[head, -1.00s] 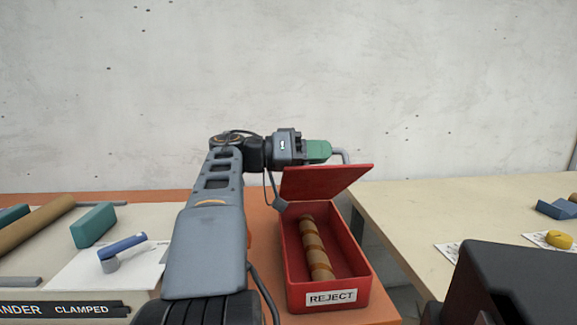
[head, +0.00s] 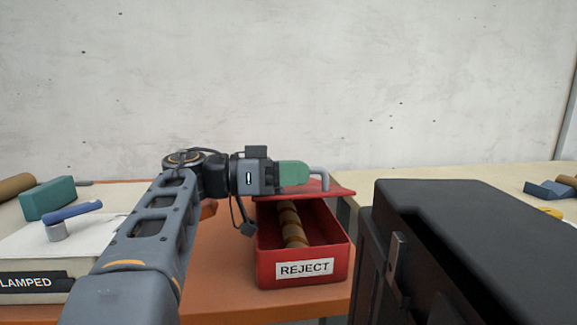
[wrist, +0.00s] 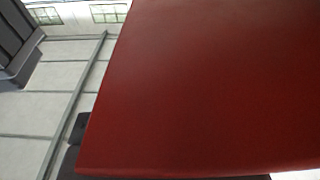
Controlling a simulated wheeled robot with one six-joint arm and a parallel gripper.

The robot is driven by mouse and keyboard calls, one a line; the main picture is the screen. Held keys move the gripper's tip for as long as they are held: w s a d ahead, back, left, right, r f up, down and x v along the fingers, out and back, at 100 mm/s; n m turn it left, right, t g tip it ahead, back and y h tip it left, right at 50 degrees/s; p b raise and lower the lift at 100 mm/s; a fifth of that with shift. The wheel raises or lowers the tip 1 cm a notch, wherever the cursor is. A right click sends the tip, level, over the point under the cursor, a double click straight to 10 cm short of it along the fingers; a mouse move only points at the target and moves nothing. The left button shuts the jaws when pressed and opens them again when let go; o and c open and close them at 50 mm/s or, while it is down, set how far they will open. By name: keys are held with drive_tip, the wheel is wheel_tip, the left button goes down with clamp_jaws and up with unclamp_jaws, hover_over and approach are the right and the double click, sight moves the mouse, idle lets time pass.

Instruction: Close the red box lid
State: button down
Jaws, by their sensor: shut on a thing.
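The red box (head: 262,262) with a REJECT label stands on the orange table top. Several brown segments or one banded brown tube (head: 291,225) lie inside it. Its red lid (head: 338,191) is hinged at the back and stands partly open, tilted above the rear of the box. My gripper (head: 318,178) is at the lid, shut on it; its green and grey end hides part of the lid. In the wrist view the lid (wrist: 200,90) fills most of the picture, and the grip contact itself is hidden.
A pale table (head: 500,178) is behind at the right. A black boxy shape (head: 470,240) fills the right foreground; I cannot tell whether it is mine.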

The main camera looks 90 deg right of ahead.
idle(0.3)
drive_tip(key=c, duration=1.1)
unclamp_jaws()
